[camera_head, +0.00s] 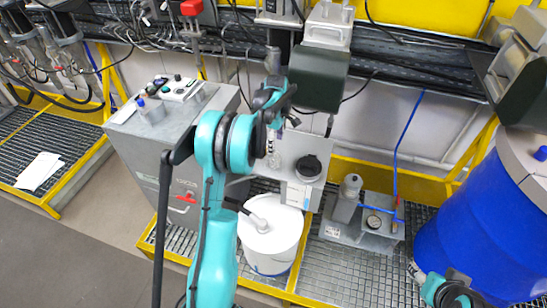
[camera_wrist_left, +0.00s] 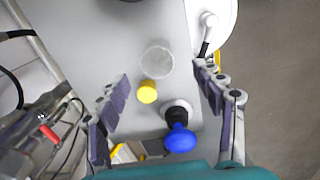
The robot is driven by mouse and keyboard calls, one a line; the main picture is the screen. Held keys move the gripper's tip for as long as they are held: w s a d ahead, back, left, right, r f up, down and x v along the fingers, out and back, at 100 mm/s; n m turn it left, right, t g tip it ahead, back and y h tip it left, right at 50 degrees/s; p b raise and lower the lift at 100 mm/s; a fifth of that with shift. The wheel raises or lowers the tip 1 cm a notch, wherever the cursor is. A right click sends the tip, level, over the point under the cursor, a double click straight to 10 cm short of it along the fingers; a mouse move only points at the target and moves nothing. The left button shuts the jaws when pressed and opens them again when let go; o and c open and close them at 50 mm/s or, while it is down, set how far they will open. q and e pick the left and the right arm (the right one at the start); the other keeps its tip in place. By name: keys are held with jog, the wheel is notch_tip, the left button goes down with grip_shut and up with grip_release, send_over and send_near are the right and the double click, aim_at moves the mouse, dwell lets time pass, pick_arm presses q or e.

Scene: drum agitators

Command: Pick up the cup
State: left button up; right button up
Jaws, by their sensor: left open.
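A clear, round cup (camera_wrist_left: 157,61) stands on a light grey platform (camera_wrist_left: 105,40) in the left wrist view. My left gripper (camera_wrist_left: 163,95) is open and empty, its two dark-padded fingers spread wide on either side of the view. The cup lies ahead of the fingertips, roughly between their lines, and is not held. In the head view my left gripper (camera_head: 278,118) hangs over the platform's left part, and my arm partly hides that area. Part of my right arm's end (camera_head: 455,291) shows at the bottom right; its fingers are unclear.
A yellow cap (camera_wrist_left: 148,92) and a blue bulb with a black neck (camera_wrist_left: 180,138) stand close to the cup, between the fingers. A white bucket (camera_head: 270,240) is beside the platform. A black round item (camera_head: 308,167) sits on the platform. A blue drum (camera_head: 475,235) stands right.

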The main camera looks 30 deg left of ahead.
aim_at(275, 160)
pick_arm(q)
jog(key=f, duration=0.2)
jog(key=f+b, duration=0.1)
jog(key=f, duration=0.2)
jog(key=f+b, duration=0.1)
jog(key=f, duration=0.2)
jog(key=shift+w+a+f, duration=0.2)
jog(key=shift+w+a, duration=0.1)
jog(key=shift+a, duration=0.05)
jog(key=shift+r, duration=0.1)
jog(key=c, duration=0.9)
